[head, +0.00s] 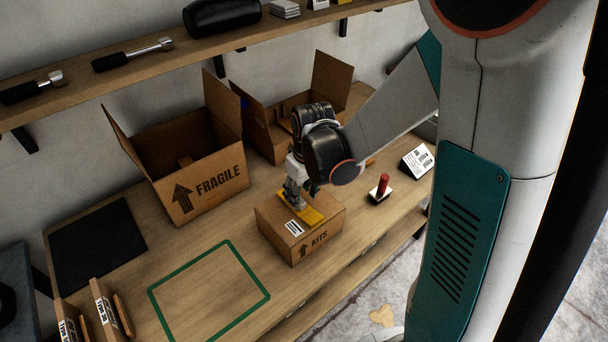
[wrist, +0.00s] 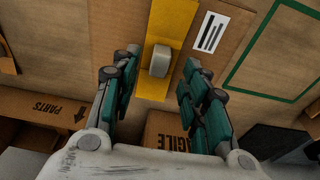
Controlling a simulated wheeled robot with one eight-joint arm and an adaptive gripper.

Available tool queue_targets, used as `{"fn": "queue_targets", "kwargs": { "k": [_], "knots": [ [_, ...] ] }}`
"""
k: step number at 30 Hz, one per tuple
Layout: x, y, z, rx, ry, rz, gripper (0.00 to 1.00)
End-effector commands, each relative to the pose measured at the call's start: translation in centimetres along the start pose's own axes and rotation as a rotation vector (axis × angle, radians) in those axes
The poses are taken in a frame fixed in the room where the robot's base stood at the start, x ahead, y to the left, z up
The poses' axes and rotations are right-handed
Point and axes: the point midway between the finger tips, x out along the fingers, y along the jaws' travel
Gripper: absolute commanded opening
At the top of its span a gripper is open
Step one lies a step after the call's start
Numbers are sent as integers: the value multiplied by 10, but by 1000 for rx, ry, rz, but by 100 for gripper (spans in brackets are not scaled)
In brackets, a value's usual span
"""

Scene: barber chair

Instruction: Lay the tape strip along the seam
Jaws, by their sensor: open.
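The KITS box (head: 319,240) is a closed cardboard carton on the bench, with a white label on its top. The yellow tape strip (head: 313,217) lies on or just over the box top; it also shows in the wrist view (wrist: 175,25). A small grey block (wrist: 160,61) sits on the strip. My gripper (head: 297,205) is over the box top, pointing down. In the wrist view its open fingers (wrist: 161,60) are on either side of the grey block, with gaps at both sides. I cannot make out the seam; the strip and gripper cover part of the top.
An open FRAGILE box (head: 205,195) and another open box (head: 270,135) stand behind. A red-handled stamp (head: 382,187) and a white label card (head: 417,161) are to the right. A green outlined square (head: 210,290) and a black mat (head: 97,245) lie left, uncovered.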

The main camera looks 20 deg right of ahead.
Motion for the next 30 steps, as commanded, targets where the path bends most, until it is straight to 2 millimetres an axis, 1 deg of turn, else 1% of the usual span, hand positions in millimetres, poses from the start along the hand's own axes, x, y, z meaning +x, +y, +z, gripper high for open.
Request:
{"fn": "queue_targets", "kwargs": {
  "k": [1, 9, 15, 21, 30],
  "knots": [
    [-9, 0, 0, 0, 0, 0, 41],
    [-52, 0, 0, 0, 0, 0, 41],
    [-75, 0, 0, 0, 0, 0, 41],
    [-85, 0, 0, 0, 0, 0, 41],
    [-86, -1, 1, 0, 0, 0, 41]
  ]
}}
